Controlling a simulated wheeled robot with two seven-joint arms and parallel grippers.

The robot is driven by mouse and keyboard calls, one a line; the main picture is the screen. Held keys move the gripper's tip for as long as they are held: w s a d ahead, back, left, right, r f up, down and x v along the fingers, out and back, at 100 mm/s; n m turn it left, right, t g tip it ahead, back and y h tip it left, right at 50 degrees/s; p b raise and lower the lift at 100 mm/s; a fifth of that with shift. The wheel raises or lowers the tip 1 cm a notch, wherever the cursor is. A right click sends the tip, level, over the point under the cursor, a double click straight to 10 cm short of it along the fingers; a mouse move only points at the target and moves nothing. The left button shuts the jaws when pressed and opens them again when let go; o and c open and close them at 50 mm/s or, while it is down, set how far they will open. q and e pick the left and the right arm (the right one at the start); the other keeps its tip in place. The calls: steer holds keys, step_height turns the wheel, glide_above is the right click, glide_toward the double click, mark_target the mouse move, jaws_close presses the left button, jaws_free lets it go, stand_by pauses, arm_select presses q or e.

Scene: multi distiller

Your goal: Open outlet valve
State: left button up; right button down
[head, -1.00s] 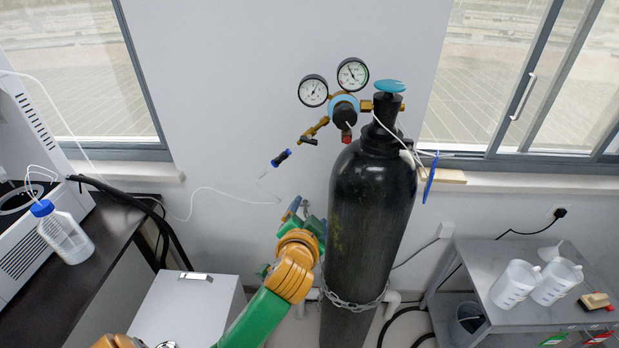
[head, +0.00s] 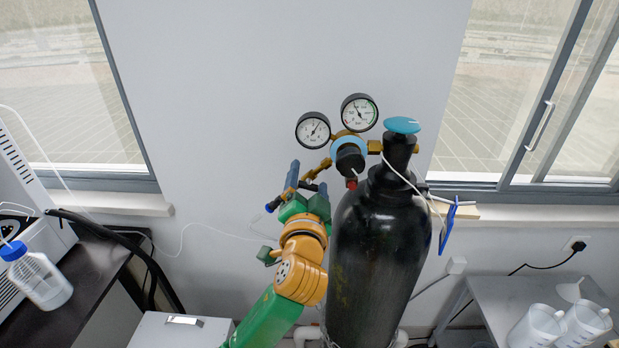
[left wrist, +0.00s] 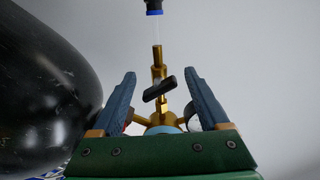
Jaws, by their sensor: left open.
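The outlet valve is a small black lever handle (left wrist: 159,89) on a brass outlet pipe, seen in the left wrist view between my fingers. In the head view the brass outlet (head: 318,169) runs down-left from the regulator (head: 349,151) on the dark gas cylinder (head: 378,265). My left gripper (head: 306,186) is open, with its blue-grey fingers up at the outlet. In the left wrist view the left gripper (left wrist: 160,95) has one finger on each side of the handle, with gaps on both sides. The gripper partly hides the outlet in the head view. My right gripper is not in view.
Two gauges (head: 313,130) and a blue top knob (head: 402,125) sit above the regulator. A thin white tube (head: 215,229) runs along the wall to the left. The cylinder stands close on the gripper's right. A bench with a bottle (head: 40,280) is at left, a grey table at right.

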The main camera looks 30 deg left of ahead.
arm_select(q)
steer(key=shift+s+d+r, duration=0.15)
steer(key=shift+s+d, duration=0.1)
steer(key=shift+s, duration=0.1)
steer(key=c, duration=0.7)
steer(key=shift+w, duration=0.4)
jaws_close()
steer(key=shift+f, duration=0.2)
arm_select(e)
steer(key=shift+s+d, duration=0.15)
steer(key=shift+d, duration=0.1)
arm_select(q)
steer(key=shift+o, duration=0.8)
jaws_free()
steer(key=shift+a, duration=0.1)
steer(key=o, duration=0.5)
steer(key=shift+a, duration=0.35)
steer(key=shift+o, duration=0.2)
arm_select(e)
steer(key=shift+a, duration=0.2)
arm_select(q)
steer(key=shift+d, duration=0.1)
